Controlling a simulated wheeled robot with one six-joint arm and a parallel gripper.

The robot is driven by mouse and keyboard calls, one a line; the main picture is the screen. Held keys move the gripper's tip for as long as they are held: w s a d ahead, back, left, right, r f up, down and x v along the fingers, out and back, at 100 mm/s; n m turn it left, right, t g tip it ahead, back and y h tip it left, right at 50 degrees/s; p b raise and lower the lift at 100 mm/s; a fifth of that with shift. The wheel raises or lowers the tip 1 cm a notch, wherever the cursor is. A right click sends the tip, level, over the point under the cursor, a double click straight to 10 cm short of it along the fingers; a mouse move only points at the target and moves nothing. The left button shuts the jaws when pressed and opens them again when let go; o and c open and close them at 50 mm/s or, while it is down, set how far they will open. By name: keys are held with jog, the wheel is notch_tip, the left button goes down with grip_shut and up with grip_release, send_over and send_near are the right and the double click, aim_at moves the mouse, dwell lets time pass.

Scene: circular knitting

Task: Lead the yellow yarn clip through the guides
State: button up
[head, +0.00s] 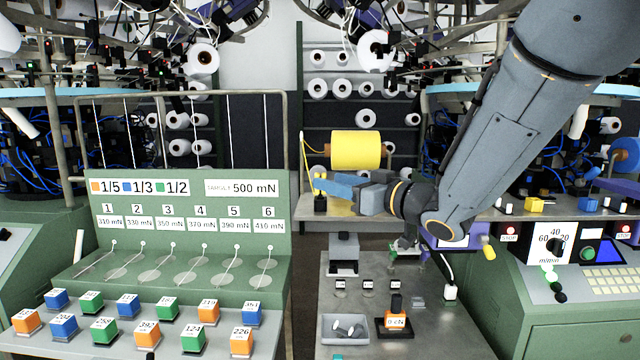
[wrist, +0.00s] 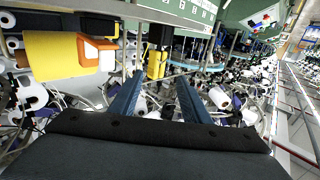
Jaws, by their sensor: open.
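A small yellow clip (head: 319,180) stands upright on a black block (head: 320,204) near the left edge of the back table. It also shows in the wrist view (wrist: 155,64). My gripper (head: 322,186) is open, its blue fingers pointing left at the clip. In the wrist view the gripper (wrist: 160,82) has its fingers apart and empty, with the clip just past the fingertips and between their lines. A thin yellow yarn runs by the large yellow spool (head: 355,150) behind the gripper. I cannot pick out the guides with certainty.
A green tension panel (head: 190,235) with colored cubes fills the left. The lower table holds a grey tray (head: 344,330) and an orange weight (head: 396,312). A control panel (head: 560,255) stands at right. Knitting machines crowd the back.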

aim_at(321, 194)
jog(key=shift+w+d+p+x, duration=0.15)
jog(key=shift+p+x, duration=0.5)
jog(key=shift+x, duration=0.85)
jog(key=shift+w+d+p+x, duration=0.1)
jog(key=shift+p+x, duration=0.55)
jog(key=shift+x, duration=0.8)
jog(key=shift+c, duration=0.3)
grip_shut()
